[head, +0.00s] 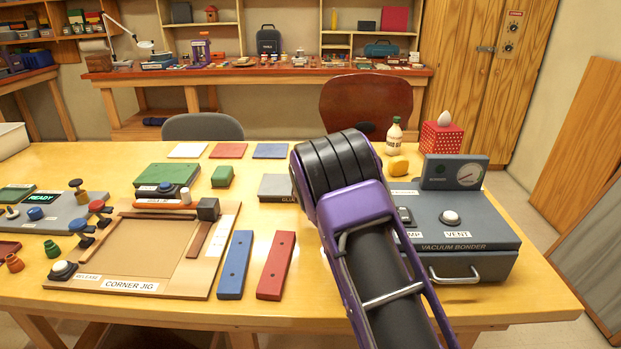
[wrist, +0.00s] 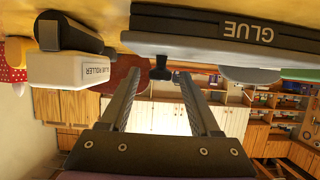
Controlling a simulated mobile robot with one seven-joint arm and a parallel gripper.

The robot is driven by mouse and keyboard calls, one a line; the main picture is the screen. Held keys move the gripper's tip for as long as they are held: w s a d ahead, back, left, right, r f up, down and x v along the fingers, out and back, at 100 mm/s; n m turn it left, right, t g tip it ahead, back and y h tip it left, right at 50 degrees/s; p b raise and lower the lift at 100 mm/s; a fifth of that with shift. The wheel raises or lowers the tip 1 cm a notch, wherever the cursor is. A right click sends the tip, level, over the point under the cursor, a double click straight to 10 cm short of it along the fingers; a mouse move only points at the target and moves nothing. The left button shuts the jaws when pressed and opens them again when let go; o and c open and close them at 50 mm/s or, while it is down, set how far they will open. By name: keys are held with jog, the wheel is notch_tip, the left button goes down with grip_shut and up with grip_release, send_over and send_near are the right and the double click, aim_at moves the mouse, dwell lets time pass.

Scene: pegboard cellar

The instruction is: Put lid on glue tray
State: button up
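The glue tray (head: 278,188) is a grey slab near the middle of the table in the head view, partly hidden by my arm. In the wrist view, which is upside down, the dark tray (wrist: 215,25) shows its GLUE label close up. A small black knob (wrist: 160,68) shows at the tray's top face. I cannot tell whether it belongs to the lid; no separate lid is clear. My gripper (wrist: 160,76) is open, its fingers apart, with the knob between the fingertips in the picture. Contact cannot be told. In the head view my arm hides the gripper.
A white and black glue roller (wrist: 75,70) stands beside the tray. The vacuum bonder (head: 455,228) is at right, with a glue bottle (head: 393,136) behind it. Blue (head: 235,265) and red (head: 276,265) strips and the corner jig (head: 150,250) lie in front and left.

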jog(key=shift+r+p, duration=0.3)
jog(key=shift+r, duration=0.05)
jog(key=v, duration=1.2)
